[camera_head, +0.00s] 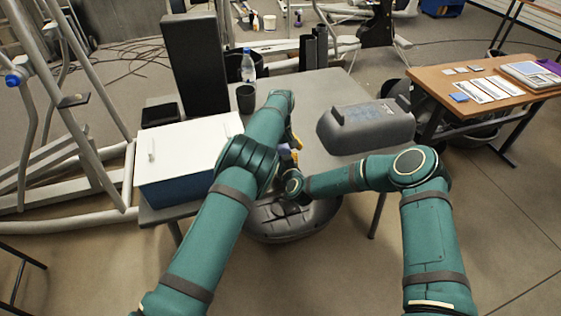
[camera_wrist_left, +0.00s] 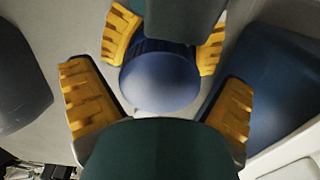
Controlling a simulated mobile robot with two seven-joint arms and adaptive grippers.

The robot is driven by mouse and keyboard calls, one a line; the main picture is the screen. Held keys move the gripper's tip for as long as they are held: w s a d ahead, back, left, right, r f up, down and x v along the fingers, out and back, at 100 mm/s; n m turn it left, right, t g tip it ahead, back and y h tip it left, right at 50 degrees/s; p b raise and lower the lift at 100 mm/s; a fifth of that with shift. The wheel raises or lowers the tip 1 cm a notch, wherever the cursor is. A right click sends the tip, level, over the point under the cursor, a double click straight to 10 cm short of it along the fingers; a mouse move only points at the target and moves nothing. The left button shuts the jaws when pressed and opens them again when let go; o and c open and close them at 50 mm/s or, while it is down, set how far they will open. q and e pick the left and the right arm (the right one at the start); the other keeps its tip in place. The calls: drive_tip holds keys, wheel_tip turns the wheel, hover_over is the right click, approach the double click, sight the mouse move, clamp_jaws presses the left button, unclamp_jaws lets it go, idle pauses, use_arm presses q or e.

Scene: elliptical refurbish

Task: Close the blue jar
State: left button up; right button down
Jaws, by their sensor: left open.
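The blue jar shows in the left wrist view as a round blue top (camera_wrist_left: 160,78) with a dark ribbed band at its upper edge. In the head view, only a small bluish patch (camera_head: 285,149) shows between my arms. My left gripper (camera_wrist_left: 160,98) is open, its two yellow-padded fingers standing apart on either side of the blue top. My right gripper (camera_wrist_left: 165,55) reaches in from the top of that view, with a yellow finger close on each side of the jar. Whether those fingers touch it is unclear. The lower part of the jar is hidden.
A white-topped blue box (camera_head: 190,150) stands at the table's left. A grey rounded case (camera_head: 367,125) lies at the right. A dark cup (camera_head: 246,98), clear bottle (camera_head: 248,66) and tall black panel (camera_head: 195,65) stand behind. The grey table (camera_head: 315,90) is clear toward the back right.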

use_arm(q)
drive_tip(key=c, duration=1.3)
drive_tip(key=shift+o, duration=0.2)
drive_tip(key=o, duration=1.3)
drive_tip(key=shift+r, duration=0.1)
wheel_tip(320, 180, up, 12)
drive_tip(key=shift+f, duration=0.1)
